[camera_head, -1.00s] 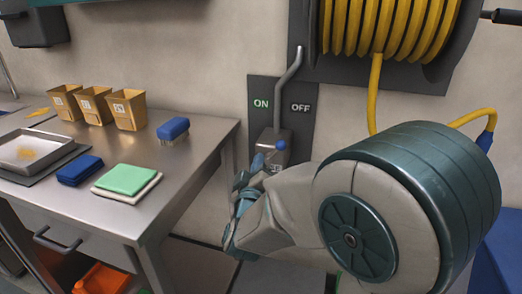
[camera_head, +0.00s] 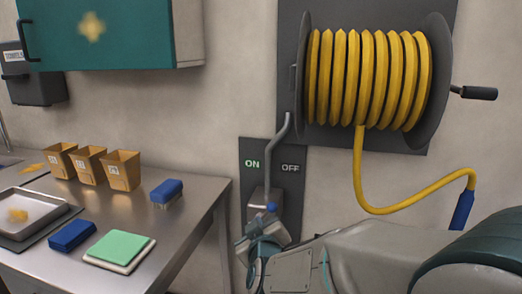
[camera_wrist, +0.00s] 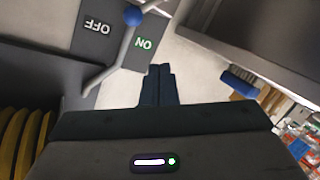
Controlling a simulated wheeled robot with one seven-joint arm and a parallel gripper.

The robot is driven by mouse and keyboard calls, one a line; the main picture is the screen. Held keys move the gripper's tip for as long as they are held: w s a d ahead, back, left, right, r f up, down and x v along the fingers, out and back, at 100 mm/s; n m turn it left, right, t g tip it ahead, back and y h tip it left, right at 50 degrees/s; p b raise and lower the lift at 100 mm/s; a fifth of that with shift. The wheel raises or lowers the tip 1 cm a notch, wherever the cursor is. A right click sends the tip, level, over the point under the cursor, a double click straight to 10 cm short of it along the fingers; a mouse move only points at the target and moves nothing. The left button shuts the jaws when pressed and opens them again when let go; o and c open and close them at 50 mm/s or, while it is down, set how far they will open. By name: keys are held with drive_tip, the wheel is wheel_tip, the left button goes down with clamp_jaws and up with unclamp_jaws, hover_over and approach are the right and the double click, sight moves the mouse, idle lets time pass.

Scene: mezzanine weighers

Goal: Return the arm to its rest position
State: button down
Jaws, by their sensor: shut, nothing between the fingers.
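My gripper (camera_wrist: 158,84) is shut and empty in the wrist view, its two fingers together. In the head view my arm reaches in from the lower right, and its wrist end is just below the ON/OFF switch; the fingertips are hard to make out there. The switch panel (camera_head: 292,208) is dark grey, with ON in green at left and OFF in white at right. A blue knob (camera_head: 271,207) shows in front of the switch's grey box. The knob also shows in the wrist view (camera_wrist: 132,15), apart from the fingers.
A hose reel (camera_head: 365,80) with yellow hose hangs on the wall above my arm. A steel table (camera_head: 185,225) at left carries three tan bins (camera_head: 88,165), blue brushes, a green-topped stack (camera_head: 119,247) and a tray (camera_head: 25,212). A teal cabinet (camera_head: 100,35) hangs above.

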drive_tip(key=s+d+r+m+g+h+p, duration=0.1)
drive_tip(key=s+d+r+m+g+p, duration=0.2)
drive_tip(key=s+d+g+p, duration=0.3)
drive_tip(key=s+d+r+m+g+h+p, duration=0.1)
drive_tip(key=s+d+r+m+g+p, duration=0.3)
drive_tip(key=s+d, duration=0.6)
drive_tip(key=s+g+p, duration=0.2)
drive_tip(key=s, duration=0.4)
drive_tip(key=shift+s+m+g, duration=0.15)
drive_tip(key=shift+m+g, duration=0.15)
drive_tip(key=shift+m, duration=0.1)
